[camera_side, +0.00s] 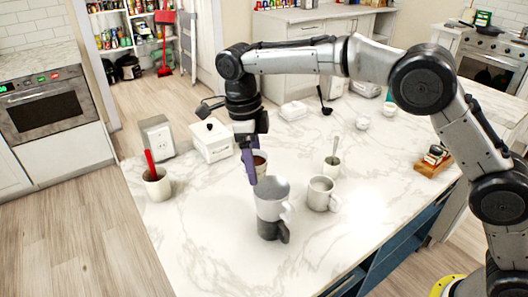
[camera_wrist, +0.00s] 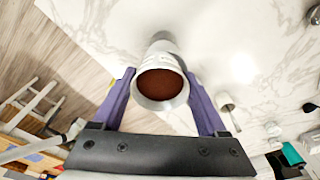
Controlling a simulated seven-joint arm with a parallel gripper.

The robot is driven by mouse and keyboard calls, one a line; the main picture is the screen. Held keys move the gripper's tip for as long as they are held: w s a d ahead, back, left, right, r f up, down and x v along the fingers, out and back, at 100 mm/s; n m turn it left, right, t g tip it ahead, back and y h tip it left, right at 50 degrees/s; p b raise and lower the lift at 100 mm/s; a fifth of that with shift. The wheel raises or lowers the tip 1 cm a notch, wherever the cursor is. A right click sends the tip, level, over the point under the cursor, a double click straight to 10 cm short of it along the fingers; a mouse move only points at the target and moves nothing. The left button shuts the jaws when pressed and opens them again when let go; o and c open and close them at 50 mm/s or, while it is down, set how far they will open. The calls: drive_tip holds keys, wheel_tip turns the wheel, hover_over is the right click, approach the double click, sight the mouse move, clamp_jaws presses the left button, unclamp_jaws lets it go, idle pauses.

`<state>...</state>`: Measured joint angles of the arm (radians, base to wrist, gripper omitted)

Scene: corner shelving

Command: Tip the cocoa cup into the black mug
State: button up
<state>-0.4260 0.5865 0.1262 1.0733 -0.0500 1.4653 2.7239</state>
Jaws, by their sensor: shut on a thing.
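My gripper (camera_wrist: 163,100) is shut on the cocoa cup (camera_wrist: 160,104), a white cup with brown cocoa inside, one purple finger on each side. In the side view the cocoa cup (camera_side: 261,172) is partly hidden by a finger of my gripper (camera_side: 250,166) and looks about upright. The black mug (camera_side: 268,230) stands on the counter nearer the side camera, its handle to the right.
A white mug (camera_side: 321,195) stands close on the right, with a spoon cup (camera_side: 331,168) behind it. At left are a cup with a red utensil (camera_side: 157,187), a grey box (camera_side: 157,136) and a lidded white box (camera_side: 211,142). The marble counter's front (camera_side: 225,262) is clear.

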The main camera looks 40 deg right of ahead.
sight(263, 174)
drive_tip(key=shift+f, duration=1.3)
drive_tip(key=t+y, duration=0.1)
drive_tip(key=r+t+y, duration=0.1)
drive_tip(key=y, duration=0.1)
drive_tip(key=shift+d+y, duration=0.1)
drive_tip(key=shift+y, duration=0.2)
drive_tip(key=t+y, duration=0.2)
drive_tip(key=y, duration=0.1)
drive_tip(key=shift+y, duration=0.4)
drive_tip(key=y, duration=0.1)
drive_tip(key=t+y, duration=0.2)
drive_tip(key=y, duration=0.1)
drive_tip(key=shift+s+d+f, duration=0.2)
drive_tip(key=shift+d+f, duration=0.2)
drive_tip(key=t+y, duration=0.1)
drive_tip(key=y, duration=0.1)
drive_tip(key=f+t+y, duration=0.1)
drive_tip(key=shift+s+d+f+y, duration=0.1)
drive_tip(key=shift+s+d+y, duration=0.1)
drive_tip(key=shift+d+y, duration=0.2)
drive_tip(key=shift+s+d+t+y, duration=0.15)
drive_tip(key=shift+t+y, duration=0.25)
drive_tip(key=shift+y, duration=0.3)
drive_tip(key=shift+d+r+t+y, duration=0.15)
drive_tip(key=shift+r+t+y, duration=0.1)
drive_tip(key=shift+t+y, duration=0.25)
